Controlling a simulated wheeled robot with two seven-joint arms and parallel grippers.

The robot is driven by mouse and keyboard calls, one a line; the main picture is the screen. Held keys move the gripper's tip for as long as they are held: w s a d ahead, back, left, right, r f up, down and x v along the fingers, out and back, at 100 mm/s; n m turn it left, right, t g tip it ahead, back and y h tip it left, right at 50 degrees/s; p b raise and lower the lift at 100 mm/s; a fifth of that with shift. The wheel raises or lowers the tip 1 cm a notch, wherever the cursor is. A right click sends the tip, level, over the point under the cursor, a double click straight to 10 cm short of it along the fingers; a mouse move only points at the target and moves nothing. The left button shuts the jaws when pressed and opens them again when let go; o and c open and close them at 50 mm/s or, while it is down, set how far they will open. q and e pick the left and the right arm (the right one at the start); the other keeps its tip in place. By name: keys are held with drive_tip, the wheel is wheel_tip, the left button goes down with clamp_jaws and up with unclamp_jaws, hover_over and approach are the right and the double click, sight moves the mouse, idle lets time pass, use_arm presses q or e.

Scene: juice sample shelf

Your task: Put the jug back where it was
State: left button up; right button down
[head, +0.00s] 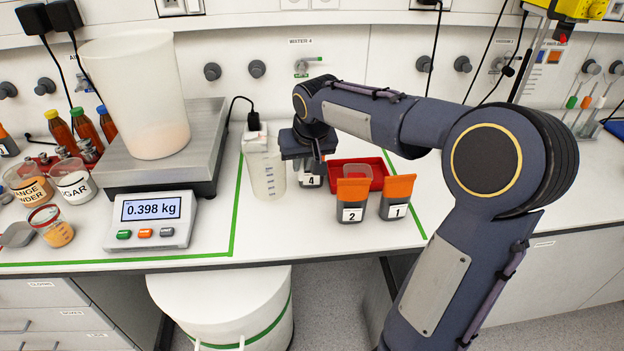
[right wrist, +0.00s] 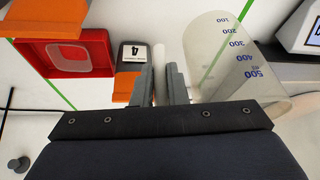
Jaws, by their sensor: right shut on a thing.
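The clear graduated jug (head: 267,178) is upright over the white bench, just right of the scale. In the right wrist view the jug (right wrist: 222,48) shows printed marks from 100 to 500. My right gripper (head: 308,158) is at the jug's right side. In the right wrist view its two fingers (right wrist: 160,78) are closed on either side of the jug's pale upright handle (right wrist: 160,52). The jug looks empty. I cannot tell whether its base touches the bench. My left gripper is not in view.
A red tray (head: 377,172) and orange-lidded boxes 2 (head: 352,201) and 1 (head: 397,198) stand to the right. The scale (head: 205,130) carries a large beaker (head: 140,90). Bare bench lies in front of the jug.

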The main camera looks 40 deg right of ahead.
drive_tip(key=shift+w+d+f, duration=0.1)
drive_tip(key=shift+d+f, duration=0.55)
drive_tip(key=shift+f, duration=0.7)
drive_tip(key=shift+w+d+f, duration=0.15)
drive_tip(key=shift+d+f, duration=0.5)
drive_tip(key=shift+f, duration=0.65)
drive_tip(key=shift+w+d+f, duration=0.1)
drive_tip(key=shift+d+f, duration=0.55)
drive_tip(key=shift+f, duration=0.7)
drive_tip(key=shift+f, duration=0.15)
drive_tip(key=c, duration=1.4)
unclamp_jaws()
drive_tip(key=shift+c, duration=0.2)
drive_tip(key=v, duration=1.2)
drive_tip(key=s+a+f+n+y, duration=0.1)
drive_tip(key=s+a+f+y, duration=0.1)
drive_tip(key=s+a, duration=0.7)
drive_tip(key=s+a+f+n+t+y, duration=0.1)
drive_tip(key=s+a+f+y, duration=0.2)
drive_tip(key=s+a, duration=0.6)
wheel_tip(320, 180, down, 2)
drive_tip(key=s, duration=0.2)
drive_tip(key=shift+s+a+f+n, duration=0.2)
drive_tip(key=shift+s+n, duration=0.05)
drive_tip(key=shift+n, duration=0.05)
